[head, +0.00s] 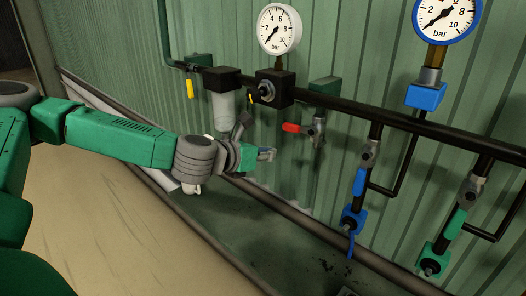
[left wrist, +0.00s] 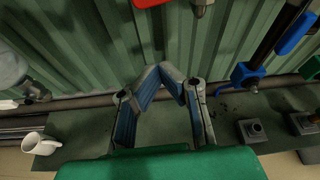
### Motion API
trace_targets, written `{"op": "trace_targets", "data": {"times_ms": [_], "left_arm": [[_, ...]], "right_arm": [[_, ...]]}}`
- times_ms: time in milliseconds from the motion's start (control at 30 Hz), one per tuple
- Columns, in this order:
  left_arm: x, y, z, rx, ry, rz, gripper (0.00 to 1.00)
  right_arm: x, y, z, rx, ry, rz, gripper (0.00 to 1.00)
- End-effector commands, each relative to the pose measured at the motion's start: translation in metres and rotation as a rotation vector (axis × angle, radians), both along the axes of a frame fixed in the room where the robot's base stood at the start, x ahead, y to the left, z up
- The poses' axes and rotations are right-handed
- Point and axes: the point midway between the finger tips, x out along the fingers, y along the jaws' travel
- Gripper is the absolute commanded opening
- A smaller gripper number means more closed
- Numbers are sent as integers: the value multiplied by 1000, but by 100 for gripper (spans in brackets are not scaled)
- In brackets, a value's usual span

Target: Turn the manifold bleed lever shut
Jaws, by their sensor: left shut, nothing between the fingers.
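A red lever (head: 292,127) sticks out to the left, nearly level, from a small grey valve (head: 316,130) that hangs below the black manifold pipe (head: 345,104). In the left wrist view, the red lever (left wrist: 150,3) shows only partly at the top edge. My left gripper (head: 266,154) is below and slightly left of the red lever, apart from it. Its blue-padded fingers (left wrist: 171,78) meet at the tips and hold nothing. My right gripper is in neither view.
A white gauge (head: 279,28) and a blue-rimmed gauge (head: 447,15) stand above the pipe. A yellow handle (head: 190,89) is at left; a blue lever (head: 359,182) and a green lever (head: 454,225) are at right. The ribbed wall is close behind.

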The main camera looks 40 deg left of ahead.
Motion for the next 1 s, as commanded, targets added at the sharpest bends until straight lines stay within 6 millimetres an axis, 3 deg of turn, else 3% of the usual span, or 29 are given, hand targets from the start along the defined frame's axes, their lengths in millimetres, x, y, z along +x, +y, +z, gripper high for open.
{"op": "trace_targets", "data": {"times_ms": [300,333,400,600,1000], "left_arm": [[65,-4,-26,3,2,-2,0],[67,-3,-22,-1,0,-2,0],[65,1,-4,-4,-4,1,0],[64,3,14,-4,-3,-1,0],[64,-2,17,3,-1,-2,0]], "right_arm": [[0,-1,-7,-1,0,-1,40],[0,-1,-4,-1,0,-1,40],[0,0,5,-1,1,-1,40],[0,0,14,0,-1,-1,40],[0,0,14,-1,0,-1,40]]}}
